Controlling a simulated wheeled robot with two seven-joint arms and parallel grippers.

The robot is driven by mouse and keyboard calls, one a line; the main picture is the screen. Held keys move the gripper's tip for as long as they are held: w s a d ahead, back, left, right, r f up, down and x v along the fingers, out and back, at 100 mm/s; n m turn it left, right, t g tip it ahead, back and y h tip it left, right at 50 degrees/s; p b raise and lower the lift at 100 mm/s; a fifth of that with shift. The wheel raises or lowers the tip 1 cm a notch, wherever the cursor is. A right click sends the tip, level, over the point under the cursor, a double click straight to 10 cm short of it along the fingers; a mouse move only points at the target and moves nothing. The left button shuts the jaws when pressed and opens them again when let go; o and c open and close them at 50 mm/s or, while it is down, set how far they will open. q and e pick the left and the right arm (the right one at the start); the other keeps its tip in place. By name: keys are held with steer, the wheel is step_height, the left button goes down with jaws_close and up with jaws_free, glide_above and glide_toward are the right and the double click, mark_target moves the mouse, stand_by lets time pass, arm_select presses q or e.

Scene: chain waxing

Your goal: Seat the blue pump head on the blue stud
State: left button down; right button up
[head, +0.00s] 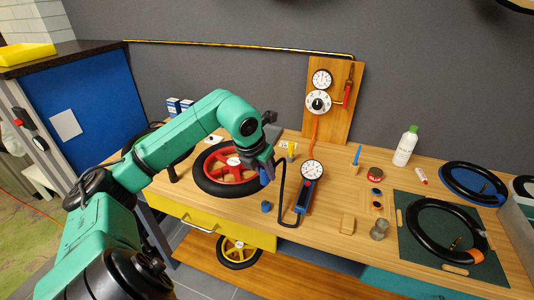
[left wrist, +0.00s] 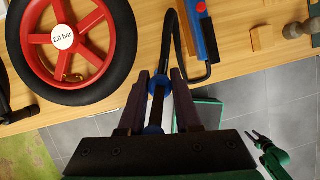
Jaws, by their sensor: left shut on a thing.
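My left gripper (head: 264,168) is shut on the blue pump head (head: 265,177) above the front of the bench. The pump head also shows between the fingers in the left wrist view (left wrist: 158,82). The blue stud (head: 266,206) stands on the bench's front edge, below and apart from the pump head in the head view. I cannot make it out surely in the left wrist view. The black hose (head: 282,200) loops from the pump head to the gauge pump (head: 303,196). My right gripper (left wrist: 257,139) hangs off the bench, seen only in the left wrist view, fingers apart.
A red-rimmed wheel (head: 216,180) lies left of the gripper. A wooden block (head: 347,224) and a grey peg-like piece (head: 379,230) stand right of the pump. A dark mat (head: 430,260) with a tyre lies further right. A gauge board (head: 331,105) stands behind.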

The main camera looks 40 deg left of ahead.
mark_target(266, 182)
arm_select(q)
steer(key=shift+d+f, duration=0.15)
steer(key=shift+f, duration=0.1)
steer(key=shift+b+x, duration=0.5)
steer(key=shift+x, duration=0.25)
step_height(266, 182, down, 3)
steer(key=shift+r+b, duration=0.25)
steer(key=shift+b, duration=0.65)
steer(key=shift+s+f+b, duration=0.1)
steer(key=shift+f+b, duration=0.5)
steer(key=shift+f, duration=0.1)
steer(key=shift+f+b, duration=0.3)
steer(key=shift+f, duration=0.2)
steer(key=shift+a+f+b, duration=0.2)
steer(key=shift+f+b, duration=0.25)
steer(key=shift+b, duration=0.05)
steer(key=shift+r, duration=0.1)
arm_select(e)
steer(key=f, duration=0.1)
steer(key=w+f, duration=0.1)
steer(key=f, duration=0.3)
steer(key=shift+w+a+f, duration=0.2)
steer(key=shift+w+a, duration=0.05)
steer(key=shift+w, duration=0.05)
steer(key=shift+w+d, duration=0.1)
arm_select(q)
steer(key=shift+d+b, duration=0.1)
steer(key=shift+b, duration=0.3)
arm_select(e)
steer(key=shift+f, duration=0.4)
